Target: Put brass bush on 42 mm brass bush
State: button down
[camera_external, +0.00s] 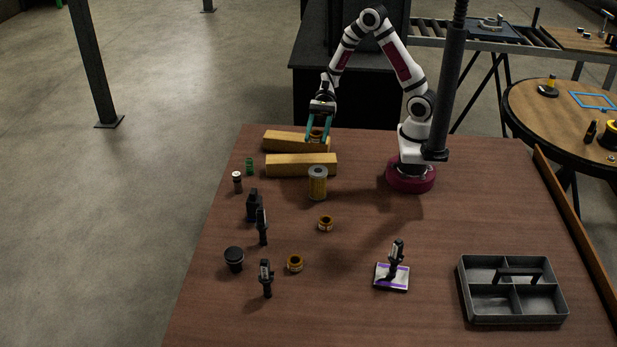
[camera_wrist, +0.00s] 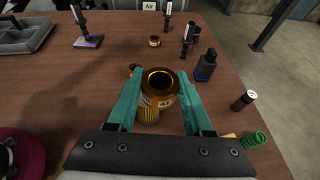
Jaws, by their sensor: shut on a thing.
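My gripper (camera_external: 318,136) is shut on a brass bush (camera_wrist: 160,86), held between the teal fingers high over the back of the table near the wooden blocks. The held bush is upright with its dark bore showing in the wrist view. Two more brass bushes stand on the table: one in the middle (camera_external: 326,223), partly hidden behind the held bush in the wrist view (camera_wrist: 133,67), and one nearer the front (camera_external: 295,263), clear in the wrist view (camera_wrist: 154,41). I cannot read which one is 42 mm.
A yellow filter can (camera_external: 318,184) stands between the blocks and the middle bush. Two wooden blocks (camera_external: 301,164) lie behind it. Black injector-like parts (camera_external: 262,227) stand to the left, a green spring (camera_external: 249,166) beyond. A grey divided tray (camera_external: 511,317) is front right.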

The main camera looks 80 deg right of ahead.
jog(key=s+a+f+n+g, duration=0.2)
jog(key=s+f+n+g, duration=0.35)
jog(key=s, duration=0.25)
jog(key=n+g+h, duration=0.2)
jog(key=n+g, duration=0.1)
jog(key=g, duration=0.1)
send_over(373, 214)
jog(key=f, duration=0.7)
jog(key=shift+s+d+f, duration=0.15)
jog(key=shift+d+f, duration=0.05)
jog(key=shift+f, duration=0.05)
jog(key=f, duration=0.4)
jog(key=shift+a+f, duration=0.2)
jog(key=shift+a, duration=0.05)
jog(key=shift+c, duration=1.5)
grip_release()
jog(key=shift+d, duration=0.1)
